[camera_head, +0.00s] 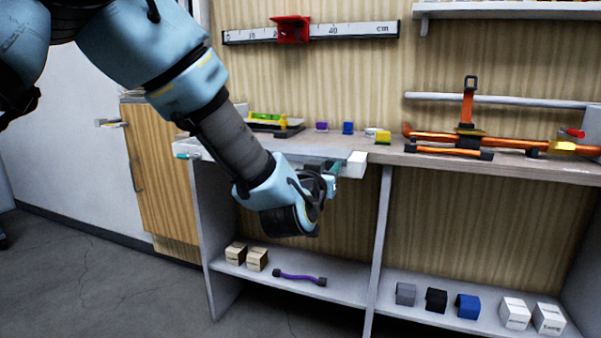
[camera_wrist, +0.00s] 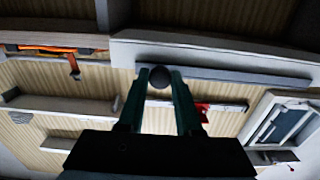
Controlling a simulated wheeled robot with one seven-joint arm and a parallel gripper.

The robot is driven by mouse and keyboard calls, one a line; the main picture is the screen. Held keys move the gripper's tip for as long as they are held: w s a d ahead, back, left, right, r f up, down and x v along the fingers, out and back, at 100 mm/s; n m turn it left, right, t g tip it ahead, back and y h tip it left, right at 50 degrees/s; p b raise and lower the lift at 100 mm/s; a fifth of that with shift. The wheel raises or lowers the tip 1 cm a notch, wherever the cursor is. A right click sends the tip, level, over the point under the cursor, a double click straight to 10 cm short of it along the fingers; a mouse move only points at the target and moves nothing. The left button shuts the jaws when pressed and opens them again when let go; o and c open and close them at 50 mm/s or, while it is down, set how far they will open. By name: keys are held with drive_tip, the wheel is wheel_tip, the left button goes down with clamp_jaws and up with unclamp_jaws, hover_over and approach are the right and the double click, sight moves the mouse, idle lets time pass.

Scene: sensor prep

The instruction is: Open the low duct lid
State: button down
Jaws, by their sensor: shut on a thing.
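A long pale duct runs along the front edge of the worktop; its white right end (camera_head: 356,164) shows beside my gripper and its left end (camera_head: 188,149) shows past my forearm. My gripper (camera_head: 331,168) is at the duct's right part, its fingers partly hidden by the wrist. In the wrist view, the teal fingers (camera_wrist: 160,82) are shut on a dark round knob (camera_wrist: 159,77). A pale band (camera_wrist: 215,55) and a grey strip (camera_wrist: 235,76) run behind the knob. I cannot tell which of these is the lid, or how far it is open.
The worktop (camera_head: 400,155) holds orange pipework (camera_head: 465,137) at the right and small coloured blocks (camera_head: 347,128) at the back. The lower shelf holds several boxes (camera_head: 516,313) and a purple handle (camera_head: 299,277). A wooden cabinet (camera_head: 160,180) stands left. Floor at front left is clear.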

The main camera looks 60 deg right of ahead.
drive_tip(key=shift+s+d, duration=0.25)
drive_tip(key=shift+s, duration=0.7)
drive_tip(key=c, duration=0.6)
unclamp_jaws()
drive_tip(key=v, duration=1)
drive_tip(key=shift+a+b, duration=0.3)
drive_tip(key=shift+a, duration=0.1)
